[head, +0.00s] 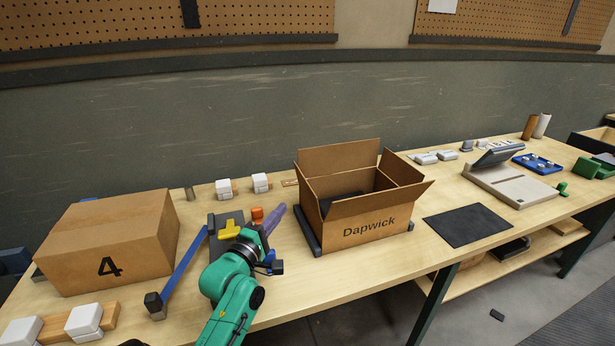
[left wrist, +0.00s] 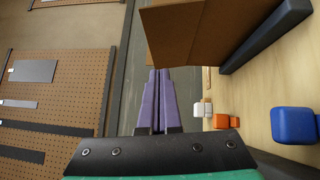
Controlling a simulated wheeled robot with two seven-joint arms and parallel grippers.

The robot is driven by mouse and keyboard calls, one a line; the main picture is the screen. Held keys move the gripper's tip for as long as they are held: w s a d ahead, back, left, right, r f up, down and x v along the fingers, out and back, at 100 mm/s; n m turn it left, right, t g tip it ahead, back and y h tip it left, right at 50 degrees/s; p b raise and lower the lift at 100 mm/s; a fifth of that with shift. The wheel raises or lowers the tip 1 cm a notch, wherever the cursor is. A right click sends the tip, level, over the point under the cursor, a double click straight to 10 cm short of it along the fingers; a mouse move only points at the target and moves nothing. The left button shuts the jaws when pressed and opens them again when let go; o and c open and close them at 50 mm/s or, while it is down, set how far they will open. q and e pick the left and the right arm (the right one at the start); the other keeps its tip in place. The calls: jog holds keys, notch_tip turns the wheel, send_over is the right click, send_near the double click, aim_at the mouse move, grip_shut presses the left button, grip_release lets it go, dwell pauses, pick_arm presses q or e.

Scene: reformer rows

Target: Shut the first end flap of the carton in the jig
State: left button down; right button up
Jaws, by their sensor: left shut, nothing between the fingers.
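The open carton (head: 365,222), brown and marked "Dapwick", stands upright in the dark jig (head: 309,232) at the middle of the bench. Its flaps stand up or splay outward, and a dark thing lies inside. The left end flap (head: 311,198) leans outward; a brown carton panel also shows in the left wrist view (left wrist: 172,36). My left gripper (head: 275,214), with purple fingers, is shut and empty, just left of the carton. In the left wrist view its fingers (left wrist: 159,85) point toward the panel's lower edge; I cannot tell whether they touch it. My right gripper is not in view.
A closed carton marked 4 (head: 108,245) stands at the left. A blue-strapped tool (head: 180,272), a yellow piece (head: 229,229) and an orange piece (head: 257,214) lie near my left arm. A black mat (head: 468,225) and a scale (head: 510,184) are at the right.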

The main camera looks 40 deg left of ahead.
pick_arm(q)
jog(key=w, duration=0.1)
jog(key=p, duration=0.2)
send_near(302, 177)
jog(key=shift+n+y, duration=0.3)
jog(key=x, duration=0.4)
jog(key=shift+w+d+r, duration=0.1)
jog(key=shift+w+d, duration=0.15)
jog(key=shift+w, duration=0.05)
jog(key=shift+w+a, duration=0.1)
jog(key=shift+w, duration=0.35)
jog(key=shift+s+r, duration=0.1)
jog(key=shift+s, duration=0.05)
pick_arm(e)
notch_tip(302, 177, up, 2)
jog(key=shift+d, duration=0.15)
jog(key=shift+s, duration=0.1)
